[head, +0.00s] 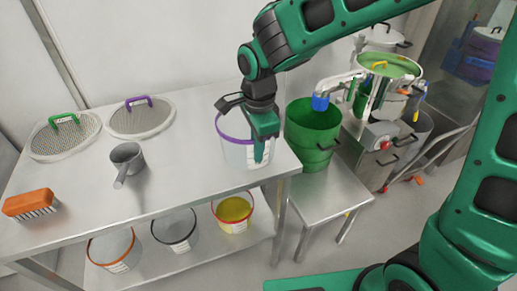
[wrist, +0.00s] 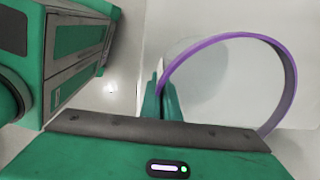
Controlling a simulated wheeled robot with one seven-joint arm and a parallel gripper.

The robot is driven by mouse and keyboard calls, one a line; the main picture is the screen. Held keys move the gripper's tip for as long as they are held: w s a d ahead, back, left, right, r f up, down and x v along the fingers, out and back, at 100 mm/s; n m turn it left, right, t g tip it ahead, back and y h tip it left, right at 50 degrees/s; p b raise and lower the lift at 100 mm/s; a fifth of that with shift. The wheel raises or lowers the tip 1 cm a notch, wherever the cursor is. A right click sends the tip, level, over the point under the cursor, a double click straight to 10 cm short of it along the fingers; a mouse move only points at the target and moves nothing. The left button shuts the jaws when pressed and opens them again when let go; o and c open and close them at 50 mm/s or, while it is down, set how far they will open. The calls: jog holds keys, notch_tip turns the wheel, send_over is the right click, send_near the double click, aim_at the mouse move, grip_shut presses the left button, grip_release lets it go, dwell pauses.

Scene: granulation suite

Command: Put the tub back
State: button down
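A clear-walled tub with a purple rim (head: 235,151) is at the right end of the steel table, upright, with a white label on its side. I cannot tell whether its base touches the tabletop. My gripper (head: 262,150) points down at the tub's right side. In the wrist view the purple rim (wrist: 289,82) runs in between the two close-set fingers (wrist: 160,103), so my gripper is shut on the tub's wall. Part of the tub's near right wall is hidden behind the fingers.
The steel table (head: 190,150) also holds two round sieves (head: 140,117), (head: 65,138), a metal scoop (head: 127,158) and an orange brush (head: 30,204). Orange-, black- and red-rimmed tubs (head: 110,248), (head: 174,232), (head: 233,212) stand on the shelf below. A green bin (head: 312,135) stands at right on a lower table (head: 335,190).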

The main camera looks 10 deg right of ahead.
jog(key=shift+f, duration=0.15)
jog(key=c, duration=2)
grip_release()
jog(key=r, duration=1.2)
jog(key=shift+s+d+r, duration=0.1)
jog(key=shift+s+r, duration=0.05)
jog(key=shift+s, duration=0.1)
jog(key=s+d+n, duration=0.1)
jog(key=d+n, duration=0.1)
jog(key=d, duration=1.3)
jog(key=s+d+f+n, duration=0.2)
jog(key=s+d, duration=0.4)
jog(key=s+d+f+n, duration=0.2)
jog(key=s+d, duration=0.5)
jog(key=s+d+f+n, duration=0.2)
jog(key=s+d, duration=0.4)
jog(key=d, duration=0.1)
jog(key=shift+s+d+f+g, duration=0.25)
jog(key=shift+s+g, duration=0.05)
